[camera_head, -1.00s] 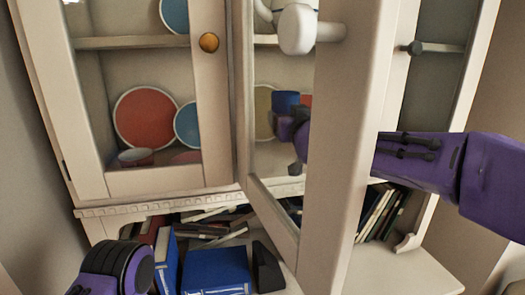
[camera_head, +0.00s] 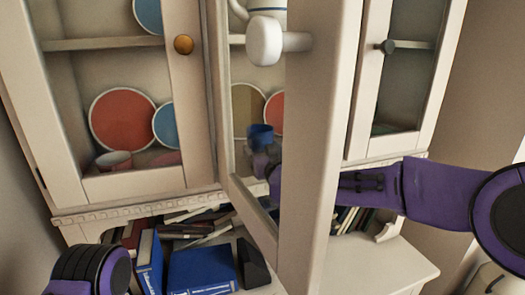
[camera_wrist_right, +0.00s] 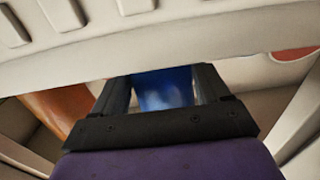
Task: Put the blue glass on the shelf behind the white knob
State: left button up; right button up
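The blue glass (camera_head: 261,136) is upright inside the middle cabinet section, seen through the pane of the open door. My right gripper (camera_head: 262,153) reaches behind that door and is shut on the glass. In the right wrist view the blue glass (camera_wrist_right: 163,90) fills the space between the two dark fingers (camera_wrist_right: 163,105). Whether its base touches the shelf is hidden. The white knob (camera_head: 264,40) is on the open door, above the glass in the picture. My left arm shows at the bottom left, but its gripper is outside the view.
The open door (camera_head: 318,150) stands between the head camera and my right forearm. An olive plate (camera_head: 246,108) and a red plate (camera_head: 275,112) stand behind the glass. The left door has an orange knob (camera_head: 183,44), the right door a dark green knob (camera_head: 386,47). Blue books (camera_head: 202,270) lie below.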

jog(key=shift+o, duration=1.2)
jog(key=shift+r, duration=0.1)
jog(key=shift+s, duration=0.25)
jog(key=b+v, duration=0.4)
jog(key=v, duration=0.7)
jog(key=shift+s, duration=0.25)
jog(key=shift+d, duration=0.2)
